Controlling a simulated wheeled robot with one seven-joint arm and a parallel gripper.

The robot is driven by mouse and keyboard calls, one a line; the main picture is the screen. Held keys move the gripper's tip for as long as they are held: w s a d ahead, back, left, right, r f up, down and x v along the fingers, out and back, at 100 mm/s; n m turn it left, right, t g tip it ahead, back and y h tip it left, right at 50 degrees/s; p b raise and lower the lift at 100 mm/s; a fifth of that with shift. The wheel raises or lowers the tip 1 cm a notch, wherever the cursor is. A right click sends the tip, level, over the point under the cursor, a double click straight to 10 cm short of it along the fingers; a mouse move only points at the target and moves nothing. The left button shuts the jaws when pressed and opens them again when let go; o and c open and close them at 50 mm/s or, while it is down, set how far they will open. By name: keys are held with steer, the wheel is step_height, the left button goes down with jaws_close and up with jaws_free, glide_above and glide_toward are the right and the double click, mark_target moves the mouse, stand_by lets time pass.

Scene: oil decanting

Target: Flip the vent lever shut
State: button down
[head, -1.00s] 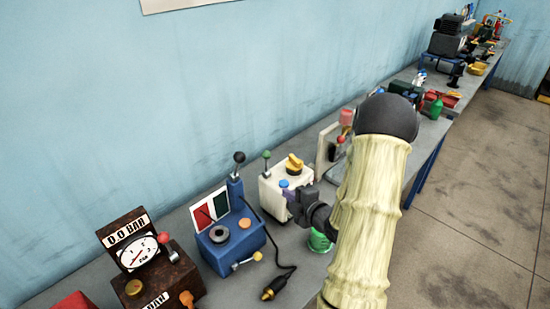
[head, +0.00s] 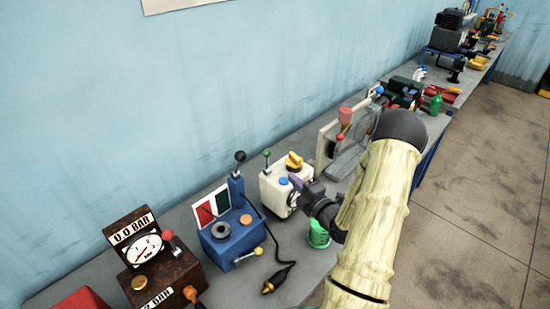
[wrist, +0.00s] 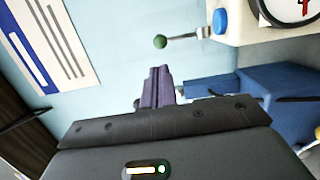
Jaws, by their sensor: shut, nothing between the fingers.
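A white tank (head: 270,194) stands on the bench with a yellow cap (head: 294,161), a blue button (head: 283,181) and a dial on its front. A green-knobbed lever (head: 267,153) stands upright at its top left; it appears to be the vent lever, though no label is readable. In the wrist view the green knob (wrist: 160,41) is beyond my fingertips, apart from them, its rod running right to the tank (wrist: 255,32). My gripper (head: 297,184) is at the tank's front right, its purple fingers (wrist: 158,88) shut and empty. It hides part of the tank's front.
A blue box (head: 232,238) with a black-knobbed lever (head: 240,157) stands left of the tank. A black cable with a plug (head: 268,287) lies before it. A green container (head: 319,233) is below my gripper. A rusty gauge box (head: 170,275) is further left. A wall stands behind.

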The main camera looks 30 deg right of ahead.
mark_target(270, 155)
steer(key=w+p, duration=0.1)
steer(key=w, duration=0.2)
steer(key=w+a+p, duration=0.1)
steer(key=w+p, duration=0.1)
steer(key=w, duration=0.1)
steer(key=w+r+p, duration=0.1)
steer(key=w+p, duration=0.1)
steer(key=w, duration=0.1)
steer(key=shift+w+a, duration=0.25)
steer(key=shift+w, duration=0.05)
steer(key=shift+w+f, duration=0.2)
steer(key=shift+w, duration=0.3)
